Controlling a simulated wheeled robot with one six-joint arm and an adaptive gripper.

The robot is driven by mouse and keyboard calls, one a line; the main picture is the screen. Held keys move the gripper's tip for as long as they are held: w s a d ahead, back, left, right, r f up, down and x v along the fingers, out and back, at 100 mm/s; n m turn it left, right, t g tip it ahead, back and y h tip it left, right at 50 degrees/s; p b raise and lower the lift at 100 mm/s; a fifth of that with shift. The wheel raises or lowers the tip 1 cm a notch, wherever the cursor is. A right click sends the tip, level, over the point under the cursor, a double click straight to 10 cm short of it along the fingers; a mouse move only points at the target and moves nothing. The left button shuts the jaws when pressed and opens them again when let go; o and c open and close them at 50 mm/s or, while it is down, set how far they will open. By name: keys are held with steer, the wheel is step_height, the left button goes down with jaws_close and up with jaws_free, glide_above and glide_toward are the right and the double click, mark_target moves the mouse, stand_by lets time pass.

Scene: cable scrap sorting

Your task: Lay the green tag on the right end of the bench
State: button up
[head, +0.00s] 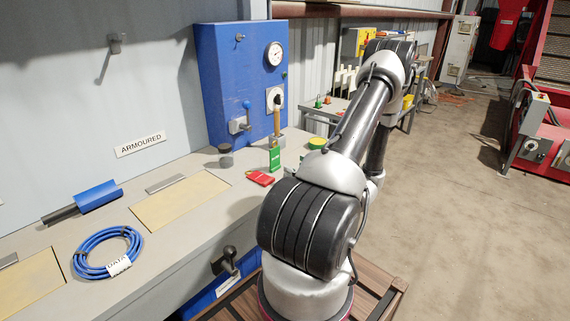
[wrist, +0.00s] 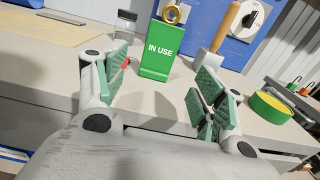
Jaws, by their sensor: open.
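The green tag (wrist: 161,52), marked IN USE, appears upright on the bench (wrist: 150,108) in the wrist view, with a yellow ring at its top. It also shows in the head view (head: 275,159), near the bench's far right end (head: 297,140). My gripper (wrist: 162,84) is open, with green-padded fingers spread to either side of the tag's line. The tag stands beyond the fingertips, and nothing is between the pads. In the head view my arm hides the gripper.
A red tag (head: 260,178) lies close before the green one. A wooden-handled tool (wrist: 228,30), a small jar (wrist: 124,25) and a green-and-yellow tape roll (wrist: 270,107) are nearby. The blue panel (head: 240,80) stands behind. A blue cable coil (head: 108,252) lies at left.

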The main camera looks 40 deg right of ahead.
steer(key=s+a+r+n+g+y, duration=0.2)
steer(key=a+r+n+g+y, duration=0.3)
steer(key=a+r+n+g, duration=0.5)
steer(key=s+a+r+n+g+y, duration=0.1)
steer(key=a+r+n+g+y, duration=0.3)
steer(key=a+n, duration=0.8)
steer(key=s+a+r+n+h, duration=0.5)
steer(key=s+r+n+h, duration=0.5)
steer(key=r+n, duration=0.3)
steer(key=shift+a, duration=0.15)
steer(key=shift+s, duration=0.1)
